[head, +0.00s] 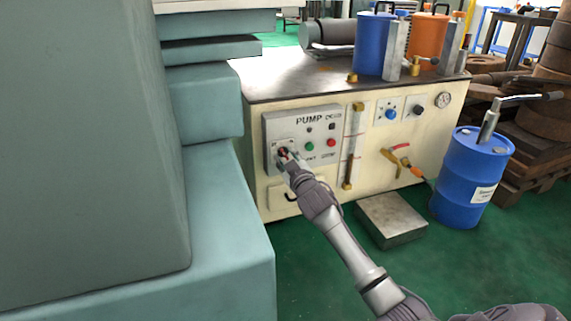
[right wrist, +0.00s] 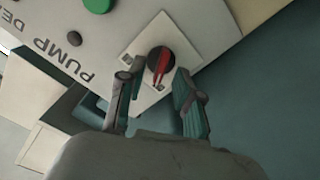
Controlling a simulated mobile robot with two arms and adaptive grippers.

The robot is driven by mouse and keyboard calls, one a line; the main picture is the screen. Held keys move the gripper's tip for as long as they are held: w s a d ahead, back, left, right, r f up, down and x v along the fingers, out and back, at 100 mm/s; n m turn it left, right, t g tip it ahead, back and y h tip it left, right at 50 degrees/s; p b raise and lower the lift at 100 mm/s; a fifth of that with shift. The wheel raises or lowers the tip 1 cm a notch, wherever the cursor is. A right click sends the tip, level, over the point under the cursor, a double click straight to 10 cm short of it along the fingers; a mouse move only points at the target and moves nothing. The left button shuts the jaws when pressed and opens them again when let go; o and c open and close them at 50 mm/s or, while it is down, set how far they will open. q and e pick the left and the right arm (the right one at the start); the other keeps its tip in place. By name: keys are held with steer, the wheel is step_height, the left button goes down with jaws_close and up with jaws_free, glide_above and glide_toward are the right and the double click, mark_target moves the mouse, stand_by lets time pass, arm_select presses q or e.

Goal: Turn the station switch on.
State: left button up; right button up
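The station switch is a dark round knob with a red pointer (right wrist: 160,63) on a white square plate (right wrist: 185,50), on the grey control panel (head: 268,128) marked PUMP. In the head view the knob is mostly hidden by my right gripper (head: 287,155), which is at the panel's left side. In the right wrist view my right gripper (right wrist: 158,88) has its two fingers apart, one on each side of the knob's near edge, with a gap between them. I cannot tell whether a finger touches the knob. My left gripper is not in view.
A green button (head: 309,146) and a red button (head: 330,142) sit right of the switch. A large teal machine body (head: 225,230) stands close on the left. A metal block (head: 391,219) and a blue drum (head: 470,180) stand on the green floor at right.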

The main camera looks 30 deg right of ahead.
steer(key=shift+w+d, duration=0.1)
steer(key=shift+w, duration=0.25)
jaws_close()
steer(key=shift+r, duration=0.1)
